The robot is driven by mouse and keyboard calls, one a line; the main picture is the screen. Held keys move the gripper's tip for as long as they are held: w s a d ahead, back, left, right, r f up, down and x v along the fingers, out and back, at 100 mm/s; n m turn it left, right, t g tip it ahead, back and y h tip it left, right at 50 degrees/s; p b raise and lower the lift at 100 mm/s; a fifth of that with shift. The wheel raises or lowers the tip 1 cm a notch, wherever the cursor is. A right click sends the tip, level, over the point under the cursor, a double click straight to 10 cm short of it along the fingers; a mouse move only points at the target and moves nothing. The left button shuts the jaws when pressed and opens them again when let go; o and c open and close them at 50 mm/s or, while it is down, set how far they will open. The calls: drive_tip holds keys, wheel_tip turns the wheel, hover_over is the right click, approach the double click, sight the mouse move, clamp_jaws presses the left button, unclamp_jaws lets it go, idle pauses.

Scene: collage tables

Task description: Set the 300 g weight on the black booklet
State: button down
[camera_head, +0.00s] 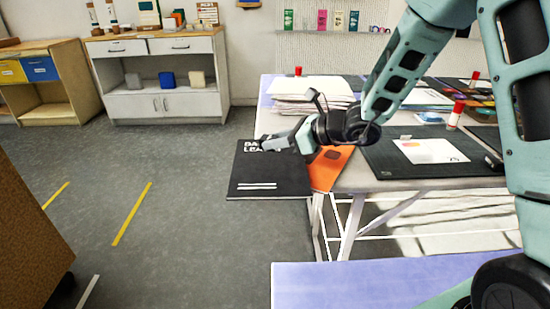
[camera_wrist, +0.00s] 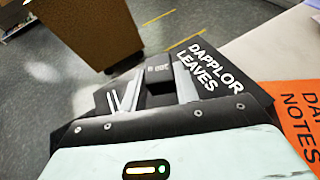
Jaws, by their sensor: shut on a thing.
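The black booklet (camera_head: 268,175) with white lettering lies at the table's left end. Much of it sticks out past the edge above the floor. In the wrist view the booklet (camera_wrist: 222,82) shows beneath and around the fingers. My gripper (camera_head: 271,143) is over the booklet's far part, and its fingers (camera_wrist: 160,88) are shut on a small dark block, the 300 g weight (camera_wrist: 158,71), with a faint marking on top. The head view does not show the weight clearly. I cannot tell whether its underside touches the booklet.
An orange booklet (camera_head: 336,160) lies beside the black one, partly covered by it. A paper stack (camera_head: 308,89), a dark mat (camera_head: 385,160) with a printed sheet and a red-capped stick (camera_head: 456,115) are on the table (camera_head: 350,183). Open floor lies left; a brown cabinet (camera_head: 30,235) stands nearer.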

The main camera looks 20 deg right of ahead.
sight(277, 165)
drive_tip(key=shift+f+b, duration=0.35)
drive_tip(key=shift+f, duration=1.8)
drive_tip(key=shift+f, duration=0.15)
drive_tip(key=c, duration=1.1)
unclamp_jaws()
drive_tip(key=shift+o, duration=0.2)
